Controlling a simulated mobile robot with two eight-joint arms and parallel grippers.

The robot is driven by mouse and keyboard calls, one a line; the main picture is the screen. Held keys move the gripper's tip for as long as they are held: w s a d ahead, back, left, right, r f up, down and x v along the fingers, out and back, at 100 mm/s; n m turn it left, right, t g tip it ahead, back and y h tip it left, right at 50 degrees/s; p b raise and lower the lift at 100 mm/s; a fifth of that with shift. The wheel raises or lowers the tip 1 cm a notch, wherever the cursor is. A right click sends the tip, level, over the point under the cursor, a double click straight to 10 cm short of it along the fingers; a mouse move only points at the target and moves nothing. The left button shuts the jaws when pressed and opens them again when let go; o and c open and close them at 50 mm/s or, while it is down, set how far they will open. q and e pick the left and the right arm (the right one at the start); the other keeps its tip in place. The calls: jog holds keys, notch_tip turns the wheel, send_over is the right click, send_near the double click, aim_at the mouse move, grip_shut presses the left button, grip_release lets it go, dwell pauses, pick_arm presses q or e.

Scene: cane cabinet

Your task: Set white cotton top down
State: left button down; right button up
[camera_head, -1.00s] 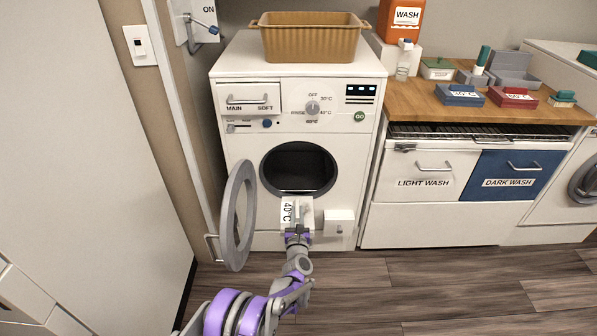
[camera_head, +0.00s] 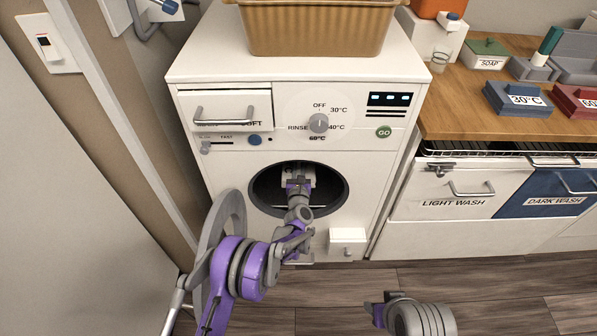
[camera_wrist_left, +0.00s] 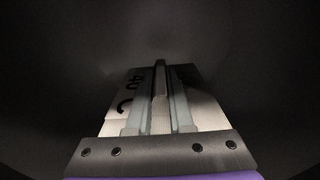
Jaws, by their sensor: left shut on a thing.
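The white cotton top (camera_head: 294,170), a pale folded block, is inside the dark round opening of the washing machine (camera_head: 210,160). In the left wrist view the white cotton top (camera_wrist_left: 130,95) shows a "40°C" label and lies between the fingers. My left gripper (camera_head: 299,182) is shut on it, reaching through the opening; the wrist view (camera_wrist_left: 160,100) shows dark drum walls around it. The gripper hides part of the top, and I cannot tell whether the top touches the drum floor. Part of my right arm shows at the bottom right; its finger state is unclear.
The round door (camera_head: 228,225) stands open on the left, close to my left arm. A small white flap (camera_head: 347,241) sticks out at the lower right of the machine. A tan basket (camera_head: 315,28) stands on top. The wooden counter (camera_head: 465,100) is on the right.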

pick_arm(q)
notch_tip(320, 180, down, 5)
jog(key=shift+s+f+b, duration=0.1)
jog(key=shift+f+b, duration=0.05)
jog(key=shift+b, duration=0.4)
jog(key=shift+f+b, duration=0.45)
jog(key=shift+f, duration=1.75)
jog(key=shift+f, duration=0.1)
jog(key=c, duration=1.3)
grip_release()
jog(key=shift+f, duration=0.15)
jog(key=o, duration=0.5)
